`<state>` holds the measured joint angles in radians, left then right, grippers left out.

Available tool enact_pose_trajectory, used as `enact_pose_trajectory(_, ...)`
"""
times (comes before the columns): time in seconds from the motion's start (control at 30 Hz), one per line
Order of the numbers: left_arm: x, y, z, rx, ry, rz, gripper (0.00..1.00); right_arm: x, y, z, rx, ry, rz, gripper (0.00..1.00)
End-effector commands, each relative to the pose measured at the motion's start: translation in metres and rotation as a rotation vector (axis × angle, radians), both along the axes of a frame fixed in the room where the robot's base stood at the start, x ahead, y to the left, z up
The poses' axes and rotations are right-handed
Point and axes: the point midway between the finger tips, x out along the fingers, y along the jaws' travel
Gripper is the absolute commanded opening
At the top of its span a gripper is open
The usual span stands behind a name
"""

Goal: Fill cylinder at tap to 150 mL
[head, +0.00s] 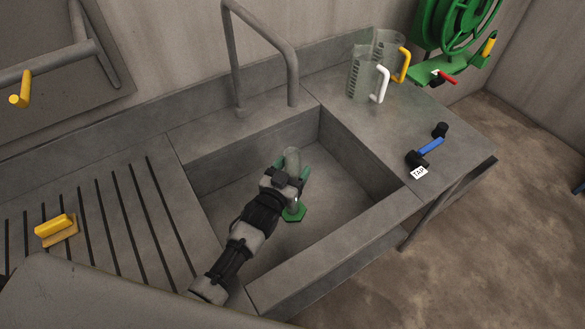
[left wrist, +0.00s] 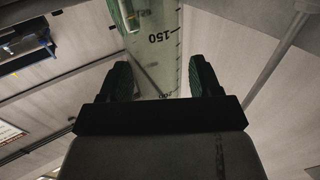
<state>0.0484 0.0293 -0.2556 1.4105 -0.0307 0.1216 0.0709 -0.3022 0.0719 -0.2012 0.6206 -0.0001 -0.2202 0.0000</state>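A clear measuring cylinder (head: 292,157) with a green foot (head: 293,214) stands in the sink basin (head: 345,190). Its scale shows in the left wrist view (left wrist: 158,50), with a 150 mark. My left gripper (head: 289,172) reaches down into the basin at the cylinder. Its green-padded fingers (left wrist: 162,80) are spread on either side of the cylinder, with a gap visible at the right finger. I cannot make out any water level. The tap spout (head: 292,85) rises behind the basin. The blue tap lever (head: 431,146) is on the right counter by a TAP label (head: 418,172). My right gripper is not in view.
Two measuring jugs, one with a white handle (head: 382,84) and one with a yellow handle (head: 404,65), stand on the back right counter. A green hose reel (head: 455,25) is beyond them.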

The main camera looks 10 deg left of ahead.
Motion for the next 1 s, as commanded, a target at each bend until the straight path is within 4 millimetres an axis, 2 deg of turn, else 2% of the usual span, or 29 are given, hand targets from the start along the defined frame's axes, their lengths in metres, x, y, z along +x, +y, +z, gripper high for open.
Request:
enact_pose_trajectory(0.23,-0.005,0.001,0.005,0.001,0.002,0.000,0.64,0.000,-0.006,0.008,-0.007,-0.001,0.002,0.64)
enact_pose_trajectory(0.37,-0.027,0.007,0.008,0.001,0.005,0.000,0.64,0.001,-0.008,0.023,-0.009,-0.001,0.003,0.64)
enact_pose_trajectory(0.5,-0.058,0.015,0.008,0.001,0.004,0.000,0.64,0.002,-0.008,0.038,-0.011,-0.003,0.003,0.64)
enact_pose_trajectory(0.7,-0.095,0.025,0.006,0.001,0.003,-0.001,0.64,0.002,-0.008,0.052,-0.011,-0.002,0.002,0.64)
enact_pose_trajectory(0.83,-0.110,0.029,0.005,0.000,0.001,-0.001,0.64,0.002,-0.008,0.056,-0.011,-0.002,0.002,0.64)
enact_pose_trajectory(1.0,-0.116,0.031,0.004,0.000,-0.001,-0.001,0.64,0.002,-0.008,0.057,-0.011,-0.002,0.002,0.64)
